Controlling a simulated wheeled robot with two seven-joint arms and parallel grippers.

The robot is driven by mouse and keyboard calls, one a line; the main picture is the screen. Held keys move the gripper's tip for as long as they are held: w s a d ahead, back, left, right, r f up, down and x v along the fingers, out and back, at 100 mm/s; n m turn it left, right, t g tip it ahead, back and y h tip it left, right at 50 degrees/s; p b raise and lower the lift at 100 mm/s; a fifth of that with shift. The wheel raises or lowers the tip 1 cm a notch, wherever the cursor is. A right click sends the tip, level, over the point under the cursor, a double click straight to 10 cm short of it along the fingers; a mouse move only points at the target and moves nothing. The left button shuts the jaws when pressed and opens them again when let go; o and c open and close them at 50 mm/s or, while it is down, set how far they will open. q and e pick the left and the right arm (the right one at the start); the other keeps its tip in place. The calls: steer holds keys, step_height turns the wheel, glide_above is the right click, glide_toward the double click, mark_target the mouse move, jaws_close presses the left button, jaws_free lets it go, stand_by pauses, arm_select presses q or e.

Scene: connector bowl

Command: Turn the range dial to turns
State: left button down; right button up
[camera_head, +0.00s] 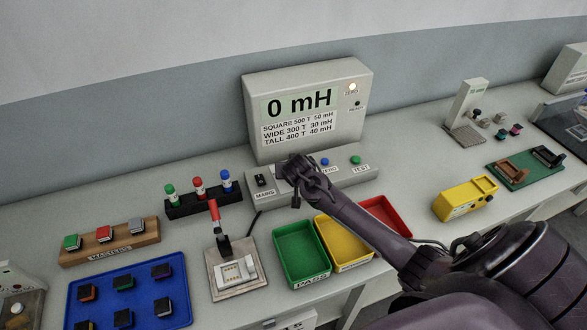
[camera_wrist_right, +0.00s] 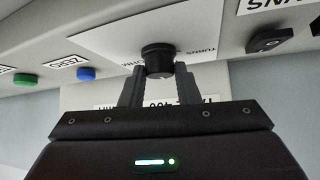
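The meter box (camera_head: 350,130) stands at the back of the bench, and its screen (camera_head: 300,103) reads 0 mH. The range dial (camera_wrist_right: 157,58) is a round black knob on a white plate in the right wrist view, with a TURNS label (camera_wrist_right: 205,47) beside it, upside down in this view. My right gripper (camera_wrist_right: 158,80) has its two fingers on either side of the dial, seemingly touching it. In the head view my right gripper (camera_head: 291,170) covers the dial. Which way the dial points cannot be made out. My left gripper is not in view.
The MAINS switch (camera_head: 261,182) and the blue ZERO (camera_head: 325,161) and green TEST (camera_head: 356,159) buttons flank the dial. Green (camera_head: 278,258), yellow (camera_head: 345,266) and red (camera_head: 404,216) bins lie in front, below my right arm. A red-handled fixture (camera_head: 222,240) stands left of them.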

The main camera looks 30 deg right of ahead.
steer(key=c, duration=0.5)
steer(key=shift+o, duration=0.2)
